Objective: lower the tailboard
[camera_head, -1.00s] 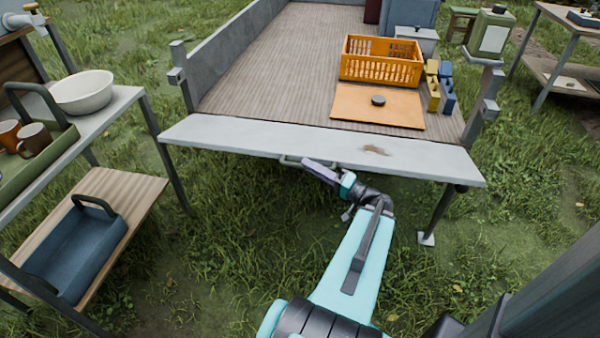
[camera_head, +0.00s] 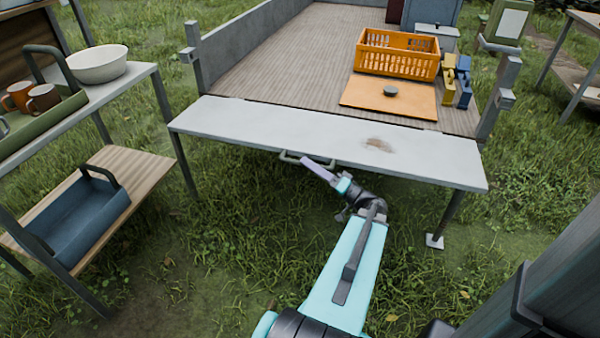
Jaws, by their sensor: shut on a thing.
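The tailboard (camera_head: 300,135) is a pale grey panel at the rear end of the trailer bed. It lies about flat, folded out from the bed's edge, with its upper face showing and a brown worn patch to the right of its middle. A grey bar handle (camera_head: 289,157) sits at its outer edge, near the middle. My gripper (camera_head: 308,163) reaches up from below and is shut on this handle. The fingertips are small and partly hidden under the edge, so the exact grip is hard to see.
The wooden bed (camera_head: 300,55) holds an orange crate (camera_head: 397,65), an orange board (camera_head: 370,99) with a dark round knob, and yellow and blue items (camera_head: 456,85). A shelf stand (camera_head: 135,80) with a white bowl (camera_head: 97,65) stands close at left. Grass lies below the tailboard.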

